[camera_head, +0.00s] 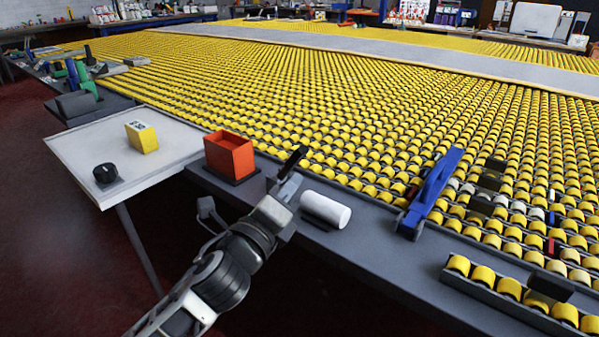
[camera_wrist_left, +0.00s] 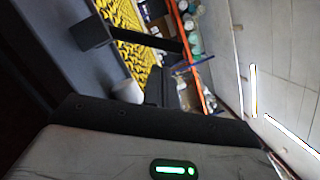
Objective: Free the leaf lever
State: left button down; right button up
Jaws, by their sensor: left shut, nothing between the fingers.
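A blue lever-like bar (camera_head: 434,190) slants up over the front edge of the yellow roller bed, right of centre in the head view. I cannot tell whether it is the leaf lever or what holds it. My left gripper (camera_head: 293,163) is shut and empty, its dark fingers pointing up and away above the grey front ledge. It is well to the left of the blue bar, between an orange box and a white roll. In the left wrist view dark finger parts (camera_wrist_left: 165,62) show, and the blue bar is not clearly seen. My right gripper is not in view.
The orange box (camera_head: 230,155) and the white roll (camera_head: 326,209) stand close to my left gripper on the ledge (camera_head: 365,252). A white side table (camera_head: 85,150) holds a yellow block (camera_head: 142,138) and a black knob-like object (camera_head: 105,173). The ledge between roll and blue bar is clear.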

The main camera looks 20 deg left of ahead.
aim_at(290, 165)
pick_arm(q)
jog(key=shift+w+d+r, duration=0.15)
jog(key=shift+w, duration=0.75)
jog(key=shift+w+d+r, duration=0.1)
jog(key=shift+w+d, duration=0.05)
jog(key=shift+w, duration=0.75)
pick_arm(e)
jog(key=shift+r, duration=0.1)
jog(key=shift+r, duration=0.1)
